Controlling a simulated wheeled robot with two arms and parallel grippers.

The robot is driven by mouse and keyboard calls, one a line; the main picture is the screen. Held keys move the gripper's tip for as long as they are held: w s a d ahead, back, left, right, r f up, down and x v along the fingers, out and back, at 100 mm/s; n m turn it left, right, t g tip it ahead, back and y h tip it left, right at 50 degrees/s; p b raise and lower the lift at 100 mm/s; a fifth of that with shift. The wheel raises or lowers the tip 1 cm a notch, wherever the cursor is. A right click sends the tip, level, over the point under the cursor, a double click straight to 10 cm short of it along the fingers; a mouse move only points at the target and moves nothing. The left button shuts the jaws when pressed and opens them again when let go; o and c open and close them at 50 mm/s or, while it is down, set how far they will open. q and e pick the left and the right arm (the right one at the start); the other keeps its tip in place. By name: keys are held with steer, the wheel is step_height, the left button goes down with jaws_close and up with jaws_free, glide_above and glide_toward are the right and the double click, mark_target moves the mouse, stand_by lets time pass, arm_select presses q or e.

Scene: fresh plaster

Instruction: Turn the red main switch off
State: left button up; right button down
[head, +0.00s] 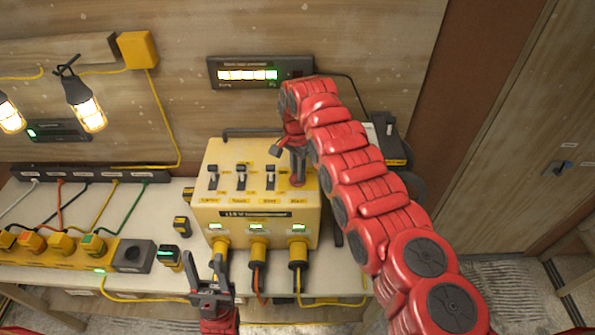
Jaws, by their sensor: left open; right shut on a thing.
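A yellow switch box (211,212) stands on the white bench. Three black lever switches (241,177) sit in a row on its sloped top. At the right end of that row is a fourth, red switch (297,178), partly hidden by my gripper. My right gripper (293,153) reaches down over it from above and is shut on it; the exact grip is hard to see. Small lit indicators (256,227) on the box's front show green. My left gripper (208,272) is open and empty in front of the box, low at the bench's front edge.
Yellow plugs and cables (297,255) come out of the box's front. A yellow power strip (62,258) with several plugs lies at left. A lit display (249,74) and work lamps (86,106) hang on the wall. My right arm crosses the right side.

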steer(key=n+b, duration=0.4)
steer(key=b, duration=0.2)
steer(key=shift+f+b, duration=0.2)
steer(key=shift+b, duration=0.2)
steer(key=shift+r+n+b, duration=0.15)
steer(key=shift+n+b, duration=0.3)
steer(key=shift+n, duration=0.45)
steer(key=shift+r+n, duration=0.1)
steer(key=shift+n, duration=0.8)
steer(key=n, duration=0.3)
steer(key=shift+w+r+n, duration=0.1)
steer(key=shift+n, duration=0.2)
steer(key=n, duration=0.6)
steer(key=shift+n, duration=0.3)
steer(key=c, duration=0.8)
jaws_free()
